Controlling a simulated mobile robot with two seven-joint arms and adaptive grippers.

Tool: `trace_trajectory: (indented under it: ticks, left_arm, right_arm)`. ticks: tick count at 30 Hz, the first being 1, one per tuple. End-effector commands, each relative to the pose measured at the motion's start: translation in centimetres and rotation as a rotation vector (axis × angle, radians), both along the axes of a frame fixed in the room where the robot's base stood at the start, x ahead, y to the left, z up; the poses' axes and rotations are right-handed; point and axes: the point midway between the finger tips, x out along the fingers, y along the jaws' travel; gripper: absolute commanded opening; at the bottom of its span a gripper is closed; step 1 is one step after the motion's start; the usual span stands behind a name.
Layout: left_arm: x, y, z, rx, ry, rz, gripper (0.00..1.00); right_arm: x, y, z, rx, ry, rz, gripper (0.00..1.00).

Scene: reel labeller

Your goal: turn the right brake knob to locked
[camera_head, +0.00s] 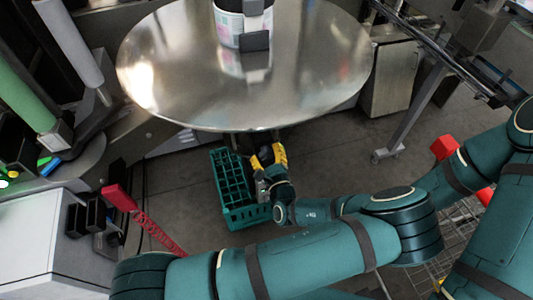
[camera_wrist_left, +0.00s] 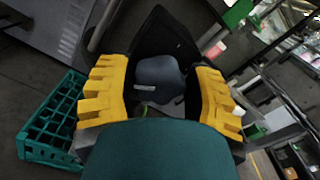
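My left gripper (camera_head: 268,156) is below the front edge of the round steel table, beside a green crate. Its yellow fingers are spread wide in the left wrist view (camera_wrist_left: 160,92). A dark blue-grey rounded thing (camera_wrist_left: 160,76) with a small pale mark shows between the fingers. I cannot tell whether it is a knob or part of something else, and I see no clear grip on it. I cannot pick out the right brake knob or its setting in either view. My right arm is at the right of the head view; its gripper is out of view.
The round steel table (camera_head: 300,95) carries a labelled roll (camera_head: 229,32). The green crate (camera_head: 225,186) is close to the left gripper. A grey cabinet (camera_head: 390,78) stands behind at right.

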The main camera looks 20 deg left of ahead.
Motion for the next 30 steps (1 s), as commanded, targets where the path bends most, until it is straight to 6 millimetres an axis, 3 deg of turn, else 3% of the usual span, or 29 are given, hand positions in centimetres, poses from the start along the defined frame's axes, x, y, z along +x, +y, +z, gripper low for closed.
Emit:
trace_trajectory:
  ticks: [2, 16, 30]
  left_arm:
    - [0.0, 0.0, -0.01, -0.001, -0.001, 0.0, 0.78]
    - [-0.04, 0.04, -0.03, -0.055, -0.036, 0.002, 0.78]
    - [-0.05, 0.05, -0.04, -0.479, -0.322, 0.003, 0.78]
  right_arm:
    - [0.0, 0.0, 0.0, 0.0, 0.0, 0.0, 0.67]
    - [0.01, 0.0, 0.01, 0.0, 0.0, 0.0, 0.67]
    - [0.0, 0.0, -0.11, 0.0, 0.0, 0.0, 0.67]
